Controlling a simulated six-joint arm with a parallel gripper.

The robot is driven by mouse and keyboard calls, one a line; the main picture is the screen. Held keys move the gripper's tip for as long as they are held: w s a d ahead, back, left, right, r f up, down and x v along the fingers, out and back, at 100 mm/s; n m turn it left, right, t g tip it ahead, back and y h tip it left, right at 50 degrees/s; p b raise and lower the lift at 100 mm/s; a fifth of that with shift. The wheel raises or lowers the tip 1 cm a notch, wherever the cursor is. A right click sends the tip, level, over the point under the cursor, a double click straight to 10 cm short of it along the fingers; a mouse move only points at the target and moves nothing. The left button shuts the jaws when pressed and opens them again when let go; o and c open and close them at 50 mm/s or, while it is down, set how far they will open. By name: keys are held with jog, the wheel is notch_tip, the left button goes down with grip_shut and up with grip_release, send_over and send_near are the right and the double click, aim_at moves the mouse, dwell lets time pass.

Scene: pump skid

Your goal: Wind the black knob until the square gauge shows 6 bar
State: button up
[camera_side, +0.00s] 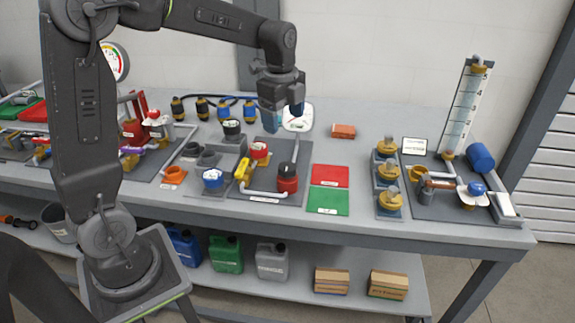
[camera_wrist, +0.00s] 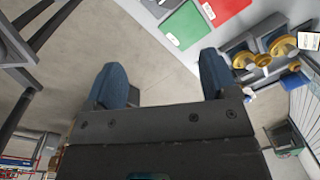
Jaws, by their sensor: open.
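The black knob (camera_side: 232,127) with a pale top stands on a grey block on the bench, behind the red knob (camera_side: 260,150) and blue knob (camera_side: 213,178). A white, rounded-square gauge (camera_side: 303,122) stands behind my gripper, partly hidden by it; its reading is too small to tell. My gripper (camera_side: 281,113) hangs above the bench, right of the black knob and apart from it. In the wrist view its two blue fingers (camera_wrist: 162,85) are spread with nothing between them. Neither the black knob nor the square gauge is clear in the wrist view.
A yellow-handled valve (camera_side: 242,169) and a red-capped pot (camera_side: 287,182) with grey pipe stand close in front. Red (camera_side: 330,175) and green (camera_side: 328,201) mats lie to the right. Brass valves (camera_side: 388,173) and a tall sight tube (camera_side: 462,108) stand farther right. A red brick-like block (camera_side: 343,131) lies behind.

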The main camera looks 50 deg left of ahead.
aim_at(287, 166)
jog(key=w+f+m, duration=0.1)
jog(key=f, duration=0.4)
jog(key=a+f, duration=0.1)
jog(key=f, duration=0.5)
jog(key=w+a+f+m, duration=0.1)
jog(key=f, duration=0.4)
jog(key=shift+w+a+f+m+g, duration=0.2)
jog(key=shift+w+f+m+g, duration=0.1)
jog(key=shift+w+g, duration=0.1)
jog(key=shift+r, duration=0.1)
jog(key=c, duration=0.9)
